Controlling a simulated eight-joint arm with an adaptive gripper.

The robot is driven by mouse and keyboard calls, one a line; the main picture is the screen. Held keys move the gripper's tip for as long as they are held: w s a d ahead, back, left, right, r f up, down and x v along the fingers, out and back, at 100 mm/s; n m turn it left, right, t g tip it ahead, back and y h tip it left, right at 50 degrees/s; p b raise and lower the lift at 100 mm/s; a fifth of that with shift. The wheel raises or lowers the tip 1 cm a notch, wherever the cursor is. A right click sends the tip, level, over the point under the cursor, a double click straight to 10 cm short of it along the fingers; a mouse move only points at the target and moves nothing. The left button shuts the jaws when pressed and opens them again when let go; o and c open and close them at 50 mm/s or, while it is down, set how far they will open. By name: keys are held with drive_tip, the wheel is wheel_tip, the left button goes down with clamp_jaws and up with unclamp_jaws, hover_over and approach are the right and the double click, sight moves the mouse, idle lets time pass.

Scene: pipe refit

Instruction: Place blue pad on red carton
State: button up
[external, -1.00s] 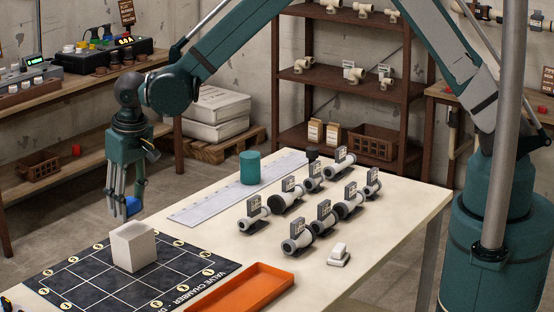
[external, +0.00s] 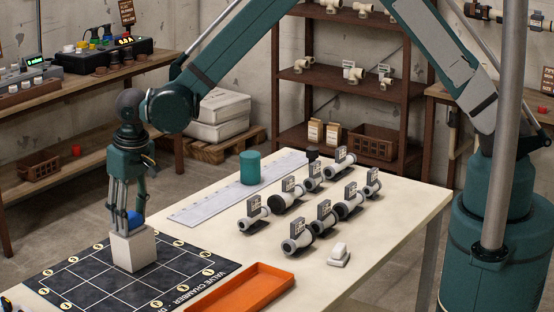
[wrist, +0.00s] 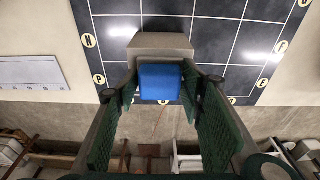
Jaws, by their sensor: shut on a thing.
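My gripper (external: 129,224) is shut on the blue pad (external: 136,216), which shows between the two fingers in the wrist view (wrist: 160,82). The pad is at the top of a pale grey block (external: 133,250) standing on the black grid mat (external: 80,275). I cannot tell whether pad and block touch. In the wrist view the block (wrist: 160,42) shows beyond the pad, partly hidden by it. No large red carton stands on the table; a small red object (external: 75,150) sits on the lower shelf of the left bench.
An orange tray (external: 240,290) lies beside the mat. A teal cylinder (external: 250,168) stands by a white ruled strip (external: 205,208). Several pipe fittings (external: 298,243) and a small white item (external: 339,255) occupy the table's right part. The table's far left edge is near the block.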

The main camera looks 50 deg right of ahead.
sight(134, 217)
drive_tip(key=o, duration=0.9)
drive_tip(key=shift+r, duration=0.1)
wheel_tip(134, 217, up, 12)
drive_tip(key=s, duration=0.1)
drive_tip(key=shift+s, duration=0.4)
idle(0.5)
